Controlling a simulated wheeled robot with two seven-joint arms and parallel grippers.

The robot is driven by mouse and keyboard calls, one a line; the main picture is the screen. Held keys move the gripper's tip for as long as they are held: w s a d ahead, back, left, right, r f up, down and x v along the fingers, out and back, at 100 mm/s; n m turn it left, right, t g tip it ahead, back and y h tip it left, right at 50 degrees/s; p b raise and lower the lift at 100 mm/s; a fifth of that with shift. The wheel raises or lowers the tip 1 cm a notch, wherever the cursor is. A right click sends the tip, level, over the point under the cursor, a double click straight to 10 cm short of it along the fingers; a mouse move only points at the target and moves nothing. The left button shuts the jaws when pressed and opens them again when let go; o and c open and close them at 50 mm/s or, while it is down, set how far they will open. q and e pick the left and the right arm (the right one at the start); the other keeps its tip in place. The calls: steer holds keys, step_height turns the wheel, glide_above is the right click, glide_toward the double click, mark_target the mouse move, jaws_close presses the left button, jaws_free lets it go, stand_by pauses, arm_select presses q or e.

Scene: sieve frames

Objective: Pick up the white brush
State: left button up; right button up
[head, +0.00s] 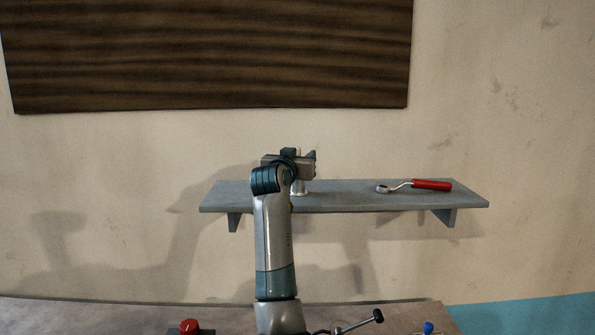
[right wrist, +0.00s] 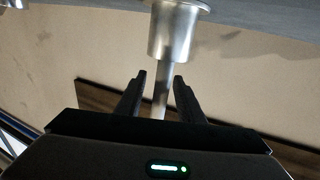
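An upright silvery-white piece with a flared foot (head: 300,188) stands on the grey wall shelf (head: 345,199); I take it for the white brush, though no bristles can be made out. In the right wrist view its wide metal part (right wrist: 173,32) and thin pale shaft (right wrist: 161,95) show. My right gripper (head: 301,156) is at its upper part, above the shelf. In the right wrist view the two dark fingers (right wrist: 161,80) are apart, one on each side of the shaft, with gaps visible. The gripper hides the brush's top in the head view. My left gripper is out of view.
A red-handled ratchet wrench (head: 430,185) lies on the shelf to the right. A dark wooden panel (head: 210,55) hangs above. Below, the bench (head: 110,312) holds a red knob (head: 189,325), a black-knobbed lever (head: 358,324) and a blue knob (head: 428,328).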

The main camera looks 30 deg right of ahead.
jaws_close()
steer(key=shift+r, duration=0.1)
steer(key=s+d+r+b, duration=0.2)
steer(key=s+r+b, duration=0.7)
steer(key=s+r, duration=0.2)
steer(key=shift+s+d, duration=0.25)
stand_by(0.4)
stand_by(0.3)
